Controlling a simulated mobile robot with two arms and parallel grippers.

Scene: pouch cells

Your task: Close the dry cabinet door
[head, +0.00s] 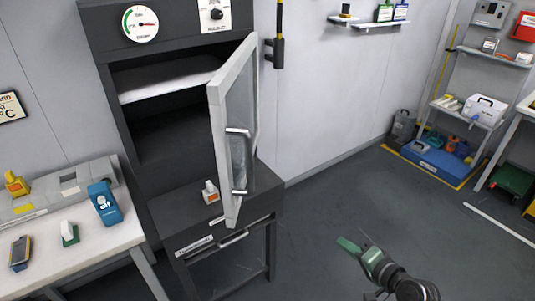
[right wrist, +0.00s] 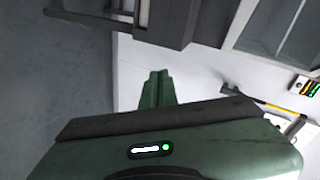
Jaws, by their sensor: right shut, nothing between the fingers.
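The dark dry cabinet (head: 110,70) stands against the wall in the head view, with a white shelf (head: 165,82) inside. Its glass door (head: 237,105) with a pale frame stands wide open, swung out toward me on the right side. A grey bar handle (head: 240,160) is on the door. My right gripper (head: 348,244) is green, shut and empty, to the right of the door and apart from it, above the floor. Its closed fingers (right wrist: 157,90) show in the right wrist view, with dark cabinet parts behind. My left gripper is not in view.
A small white bottle with an orange label (head: 211,192) stands on the cabinet's lower ledge, near the door. A white bench (head: 85,243) with tools is at the left. A shelf rack (head: 470,108) stands at the far right. The floor (head: 340,190) between is clear.

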